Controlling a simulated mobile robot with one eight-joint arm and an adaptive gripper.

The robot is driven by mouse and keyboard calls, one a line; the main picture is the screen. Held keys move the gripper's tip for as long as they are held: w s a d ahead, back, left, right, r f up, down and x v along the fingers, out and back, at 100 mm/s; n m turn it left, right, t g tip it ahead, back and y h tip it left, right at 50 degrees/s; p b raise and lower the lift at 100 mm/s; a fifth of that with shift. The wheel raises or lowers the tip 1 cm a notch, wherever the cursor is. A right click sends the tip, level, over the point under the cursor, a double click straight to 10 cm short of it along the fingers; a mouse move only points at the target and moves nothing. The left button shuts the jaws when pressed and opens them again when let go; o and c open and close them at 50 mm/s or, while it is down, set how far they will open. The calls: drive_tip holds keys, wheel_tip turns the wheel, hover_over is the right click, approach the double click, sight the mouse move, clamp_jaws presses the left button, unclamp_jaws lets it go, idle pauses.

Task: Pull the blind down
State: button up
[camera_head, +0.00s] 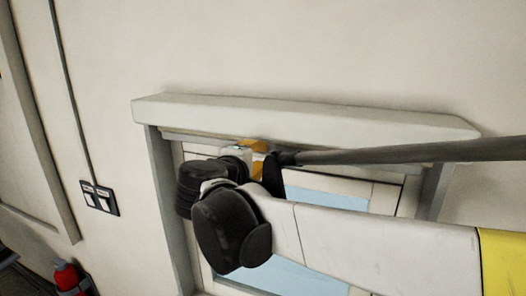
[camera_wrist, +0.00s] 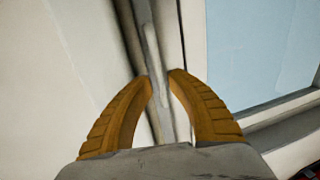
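The blind (camera_head: 175,137) is rolled up, with only a thin pale strip showing under the long white housing (camera_head: 300,118) above the window. My gripper (camera_head: 256,147) is at this strip, near the top of the window, its orange fingers partly hidden behind my dark wrist. In the wrist view, the two ribbed orange fingers of my gripper (camera_wrist: 160,78) stand either side of a narrow grey bar (camera_wrist: 150,40), the blind's lower edge. The fingertips are close together and appear shut on the bar; contact is hard to see exactly.
The window (camera_head: 325,197) has a light frame and pale blue glass, also seen in the wrist view (camera_wrist: 255,50). A switch panel (camera_head: 99,198) with a cable is on the wall at left. A red extinguisher (camera_head: 68,277) stands at lower left.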

drive_tip(key=shift+x, duration=1.05)
drive_tip(key=shift+c, duration=0.4)
clamp_jaws()
